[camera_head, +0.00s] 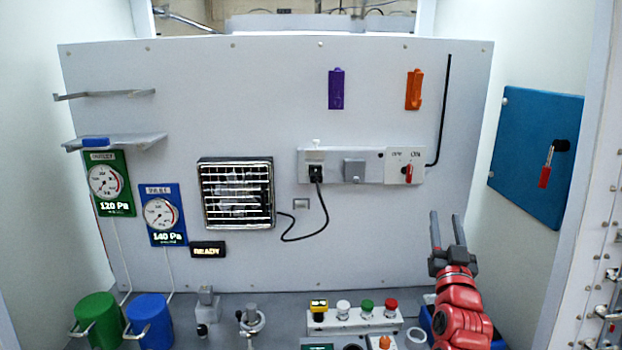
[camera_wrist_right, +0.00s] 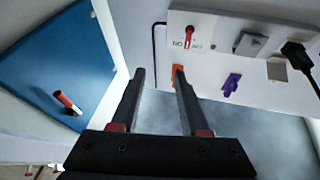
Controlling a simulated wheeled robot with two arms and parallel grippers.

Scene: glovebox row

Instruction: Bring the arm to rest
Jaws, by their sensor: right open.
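My right gripper (camera_head: 447,234) is on a red arm that comes up from the lower right in the head view. Its two dark fingers point up, apart, with nothing between them. The right wrist view shows the same open gripper (camera_wrist_right: 158,85) with the back wall beyond its fingers. It appears to touch nothing. My left gripper is not in view.
A blue panel (camera_head: 534,160) with a red-handled lever (camera_head: 546,172) is on the right wall. A switch strip (camera_head: 370,166) and a fan (camera_head: 236,194) are on the back wall. A button box (camera_head: 352,318) and blue bin (camera_head: 428,322) stand near my right arm.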

